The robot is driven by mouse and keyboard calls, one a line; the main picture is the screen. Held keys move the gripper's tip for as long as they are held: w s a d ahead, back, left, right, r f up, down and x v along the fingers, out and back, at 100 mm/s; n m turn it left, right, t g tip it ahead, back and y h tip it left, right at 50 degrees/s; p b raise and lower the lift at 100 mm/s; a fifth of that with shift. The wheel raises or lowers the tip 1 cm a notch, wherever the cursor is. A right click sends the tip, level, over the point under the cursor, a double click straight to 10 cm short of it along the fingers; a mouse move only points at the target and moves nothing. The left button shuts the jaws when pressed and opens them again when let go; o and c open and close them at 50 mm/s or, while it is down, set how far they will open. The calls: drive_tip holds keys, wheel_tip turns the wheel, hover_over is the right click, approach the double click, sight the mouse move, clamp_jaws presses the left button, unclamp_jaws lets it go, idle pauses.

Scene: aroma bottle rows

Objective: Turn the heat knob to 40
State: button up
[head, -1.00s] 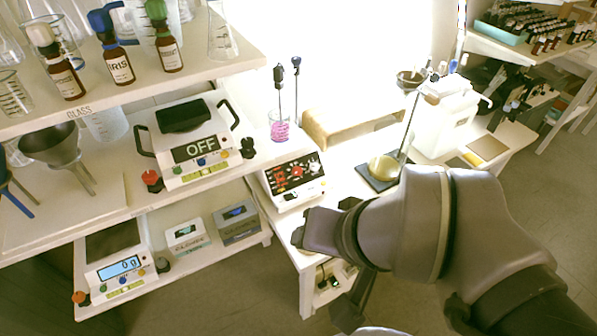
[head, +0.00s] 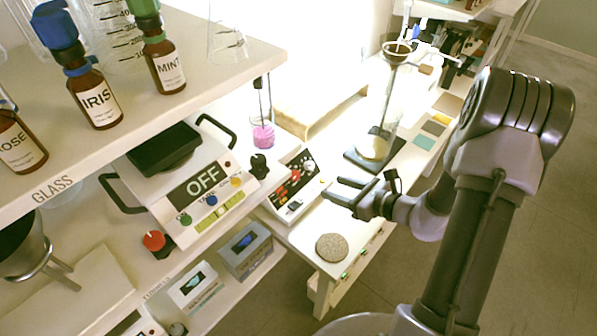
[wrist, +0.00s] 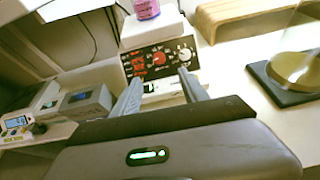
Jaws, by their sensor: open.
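The hotplate (head: 297,194) is a white box with a dark sloped front panel. In the wrist view its panel (wrist: 146,68) faces me, with a red knob (wrist: 160,57), a pale knob (wrist: 185,54) and red marks or displays at the left. The lettering is too small to read, so I cannot tell which knob is heat or its setting. My gripper (head: 333,190) is open and empty, just right of the hotplate's front and apart from it. In the wrist view the fingers of my gripper (wrist: 160,75) point at the panel, one towards each side.
A beaker of pink liquid (head: 263,135) stands on the hotplate's back part. A scale reading OFF (head: 203,180) is on the shelf at left, below bottles (head: 97,98). A round cork-like mat (head: 333,247) lies on the bench in front. A flask stand (head: 368,160) is behind my gripper.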

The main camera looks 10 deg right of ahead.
sight(296, 175)
drive_tip(key=b+x, duration=0.3)
drive_tip(key=x, duration=1)
drive_tip(key=shift+a+f+b, duration=0.2)
drive_tip(key=shift+f+b, duration=0.1)
drive_tip(key=shift+b, duration=0.05)
drive_tip(key=shift+w+a+f, duration=0.1)
drive_tip(key=shift+w+a, duration=0.25)
drive_tip(key=shift+w, duration=0.15)
clamp_jaws()
